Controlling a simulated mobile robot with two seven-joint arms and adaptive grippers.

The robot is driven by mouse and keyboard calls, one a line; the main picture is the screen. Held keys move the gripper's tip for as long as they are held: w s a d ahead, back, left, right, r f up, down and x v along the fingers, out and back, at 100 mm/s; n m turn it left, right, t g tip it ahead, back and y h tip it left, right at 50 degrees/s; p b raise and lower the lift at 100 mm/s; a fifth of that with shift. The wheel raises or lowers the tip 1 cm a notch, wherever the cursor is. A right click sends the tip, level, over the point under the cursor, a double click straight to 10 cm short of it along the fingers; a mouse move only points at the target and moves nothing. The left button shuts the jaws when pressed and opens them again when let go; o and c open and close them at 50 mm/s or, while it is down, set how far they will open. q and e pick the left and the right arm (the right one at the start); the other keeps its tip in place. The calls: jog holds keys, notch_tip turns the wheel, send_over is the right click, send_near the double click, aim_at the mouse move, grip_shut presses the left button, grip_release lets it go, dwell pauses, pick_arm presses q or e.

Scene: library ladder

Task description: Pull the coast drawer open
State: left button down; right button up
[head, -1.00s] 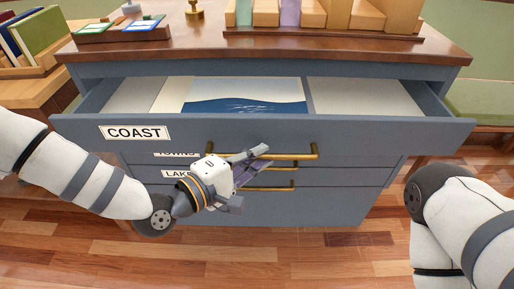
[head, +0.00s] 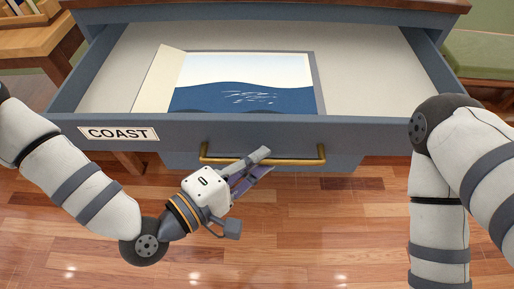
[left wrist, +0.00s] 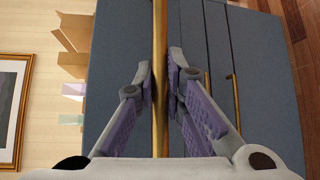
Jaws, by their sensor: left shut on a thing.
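The coast drawer (head: 375,138) is a blue-grey drawer with a white COAST label (head: 118,134) at the left of its front. It stands far out from the cabinet, with its inside in view. Its brass bar handle (head: 305,159) runs along the middle of the front. My left gripper (head: 262,160) is shut on this handle. In the left wrist view the handle (left wrist: 160,40) passes between the two fingers (left wrist: 162,85), which touch it from both sides. My right gripper is out of view; only my right arm shows at the right.
A picture of a blue sea (head: 240,90) and a cream sheet (head: 158,80) lie in the drawer. The cabinet top (head: 300,5) shows at the upper edge. A wooden shelf (head: 35,45) stands at the left and a green bench (head: 480,65) at the right. The floor in front is clear.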

pick_arm(q)
jog(key=shift+s, duration=0.1)
jog(key=c, duration=1.7)
grip_release()
jog(key=shift+o, duration=0.2)
jog(key=v, duration=1.2)
